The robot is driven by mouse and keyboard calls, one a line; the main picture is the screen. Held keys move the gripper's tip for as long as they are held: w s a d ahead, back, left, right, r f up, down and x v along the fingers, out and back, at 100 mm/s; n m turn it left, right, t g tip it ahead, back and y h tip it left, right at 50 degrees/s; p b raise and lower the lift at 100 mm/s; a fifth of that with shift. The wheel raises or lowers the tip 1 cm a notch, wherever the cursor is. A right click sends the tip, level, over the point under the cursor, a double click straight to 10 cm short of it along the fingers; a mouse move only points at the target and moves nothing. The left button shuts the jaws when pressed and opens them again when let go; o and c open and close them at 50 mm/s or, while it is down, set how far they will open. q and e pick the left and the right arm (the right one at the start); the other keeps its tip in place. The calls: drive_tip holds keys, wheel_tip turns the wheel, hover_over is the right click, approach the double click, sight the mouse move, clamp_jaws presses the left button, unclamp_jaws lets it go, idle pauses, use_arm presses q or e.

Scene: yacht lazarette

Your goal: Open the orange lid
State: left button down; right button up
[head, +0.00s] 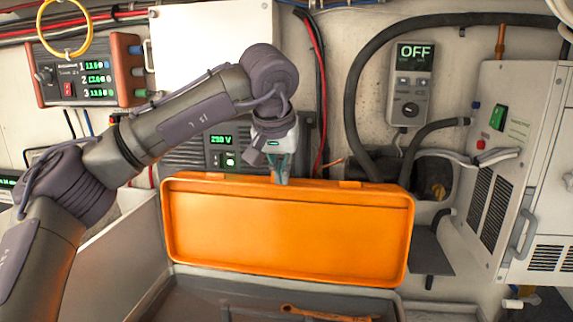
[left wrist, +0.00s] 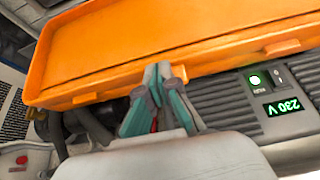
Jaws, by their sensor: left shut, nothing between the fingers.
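The orange lid (head: 290,228) stands raised, near upright, at the back of a grey box (head: 270,280). Its inner side faces me in the head view. My left gripper (head: 279,180) is shut and empty at the lid's top edge. In the left wrist view, the shut fingertips (left wrist: 158,72) are at the edge of the orange lid (left wrist: 170,40). I cannot tell whether they touch it. My right gripper is not in view.
An orange tool (head: 325,314) lies in the open box. Behind the lid are a grey vented unit reading 230 V (head: 222,148) and black hoses (head: 358,110). A white cabinet (head: 520,160) stands at the right. A controller reading OFF (head: 411,80) hangs on the wall.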

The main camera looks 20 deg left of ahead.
use_arm(q)
drive_tip(key=shift+s+a+r, duration=0.1)
drive_tip(key=shift+s+r, duration=0.1)
drive_tip(key=shift+r, duration=0.1)
drive_tip(key=v, duration=1.1)
drive_tip(key=shift+s+d+r, duration=0.2)
drive_tip(key=shift+d, duration=0.05)
